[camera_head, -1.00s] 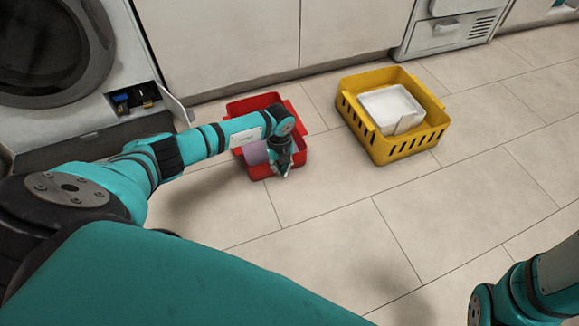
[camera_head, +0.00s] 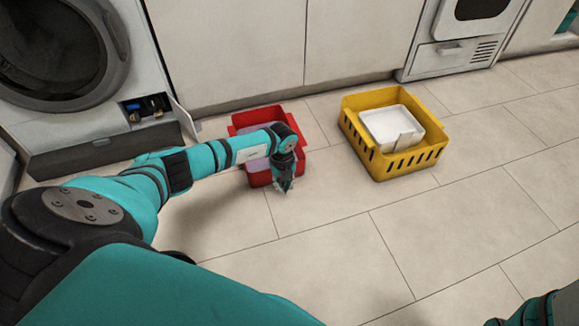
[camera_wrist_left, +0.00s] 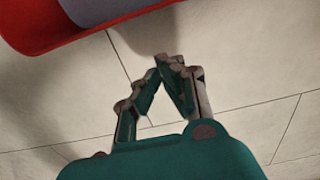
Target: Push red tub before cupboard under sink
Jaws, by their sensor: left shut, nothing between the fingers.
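The red tub (camera_head: 242,119) stands on the floor close to the white cupboard fronts (camera_head: 238,50). A pale lilac item (camera_head: 262,165) lies in it. My left forearm crosses over the tub and hides its middle. My left gripper (camera_head: 285,188) points down at the tub's near right corner. It is shut and empty. In the left wrist view its fingertips (camera_wrist_left: 170,62) meet over bare floor, and the tub (camera_wrist_left: 40,42) is at the upper left, apart from them. My right gripper is out of view.
A yellow slotted crate (camera_head: 395,164) with a white container (camera_head: 392,127) in it stands to the right of the tub. A washing machine (camera_head: 120,55) with an open small flap is on the left. The tiled floor in front is clear.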

